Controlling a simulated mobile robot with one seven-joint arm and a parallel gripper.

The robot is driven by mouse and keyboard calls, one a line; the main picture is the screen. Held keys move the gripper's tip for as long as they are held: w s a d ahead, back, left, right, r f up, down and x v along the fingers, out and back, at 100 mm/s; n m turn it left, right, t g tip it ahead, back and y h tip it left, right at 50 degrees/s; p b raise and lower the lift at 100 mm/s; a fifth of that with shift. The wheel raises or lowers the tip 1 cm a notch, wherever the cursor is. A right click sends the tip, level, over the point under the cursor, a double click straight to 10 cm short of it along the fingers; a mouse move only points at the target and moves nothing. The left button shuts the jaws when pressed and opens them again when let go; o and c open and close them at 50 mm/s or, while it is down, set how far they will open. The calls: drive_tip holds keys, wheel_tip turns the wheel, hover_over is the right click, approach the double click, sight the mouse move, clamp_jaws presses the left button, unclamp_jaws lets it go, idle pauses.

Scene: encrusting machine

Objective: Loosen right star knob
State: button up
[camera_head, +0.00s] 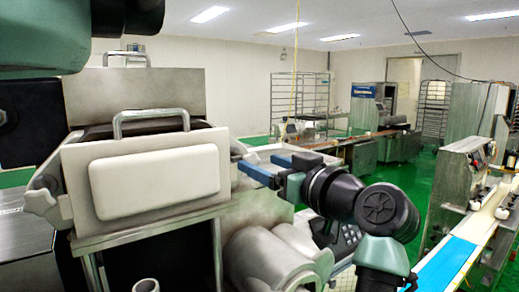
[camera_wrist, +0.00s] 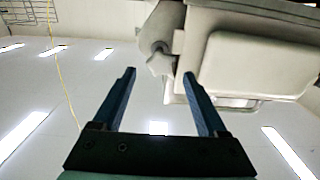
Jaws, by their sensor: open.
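The right star knob (camera_head: 238,148) is a pale lobed knob on the right side of the machine's metal hopper (camera_head: 155,178). It also shows in the wrist view (camera_wrist: 160,62), just beyond and between the tips of my fingers. My gripper (camera_head: 254,164) has two blue fingers. It is open and empty, pointing left toward the knob from the right. In the wrist view my gripper (camera_wrist: 159,76) has the knob roughly centred between its fingertips, and I see no contact. The left star knob (camera_head: 42,202) is on the hopper's other side.
A metal handle (camera_head: 150,115) rises from the hopper top. A rounded metal housing (camera_head: 262,262) stands below my gripper. A conveyor with a blue belt (camera_head: 448,265) runs at the right. Green floor (camera_head: 420,175) is clear behind.

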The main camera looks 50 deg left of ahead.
drive_tip(key=shift+w+a+p, duration=0.15)
drive_tip(key=shift+a+p, duration=0.2)
drive_tip(key=shift+a, duration=0.85)
clamp_jaws()
